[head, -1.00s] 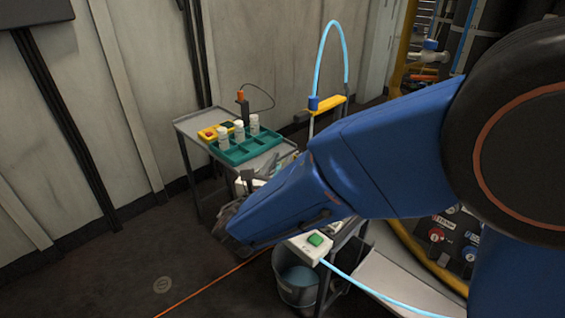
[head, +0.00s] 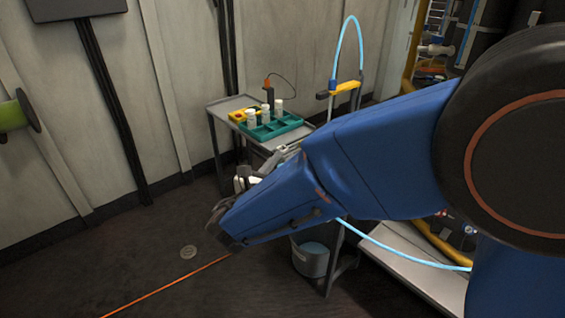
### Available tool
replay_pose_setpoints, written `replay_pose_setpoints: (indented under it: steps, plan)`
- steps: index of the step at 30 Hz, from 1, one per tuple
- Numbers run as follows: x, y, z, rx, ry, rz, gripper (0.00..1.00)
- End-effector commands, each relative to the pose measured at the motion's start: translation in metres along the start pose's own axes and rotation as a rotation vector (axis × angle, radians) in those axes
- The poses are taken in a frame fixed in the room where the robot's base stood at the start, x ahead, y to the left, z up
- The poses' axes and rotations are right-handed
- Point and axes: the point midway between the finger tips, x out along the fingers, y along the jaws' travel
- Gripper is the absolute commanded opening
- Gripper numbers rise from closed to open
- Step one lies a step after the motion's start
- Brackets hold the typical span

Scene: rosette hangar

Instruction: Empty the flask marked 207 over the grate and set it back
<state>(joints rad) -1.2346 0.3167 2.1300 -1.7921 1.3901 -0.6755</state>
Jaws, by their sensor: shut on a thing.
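My gripper (head: 239,183) is at the end of the blue arm, in front of and below the grey cart. It is shut on a whitish thing (head: 245,183), probably a flask; the arm hides most of it and no mark can be read. Several white flasks (head: 264,113) stand upright in a teal rack (head: 274,130) on the cart, apart from my gripper. Their marks are too small to read. I cannot make out a grate for certain; a small round plate (head: 188,252) lies in the floor at lower left.
A grey bucket (head: 310,262) stands on the floor beyond my arm. A light blue hose (head: 385,246) and an orange line (head: 150,288) run nearby. The left floor is clear.

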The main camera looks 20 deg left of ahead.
Motion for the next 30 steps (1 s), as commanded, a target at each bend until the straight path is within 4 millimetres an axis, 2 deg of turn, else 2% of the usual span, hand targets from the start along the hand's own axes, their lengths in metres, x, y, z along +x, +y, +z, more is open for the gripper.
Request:
replay_pose_setpoints:
  steps: [30]
  plan:
    - [0.000, 0.000, 0.041, 0.002, 0.000, 0.000, 0.00]
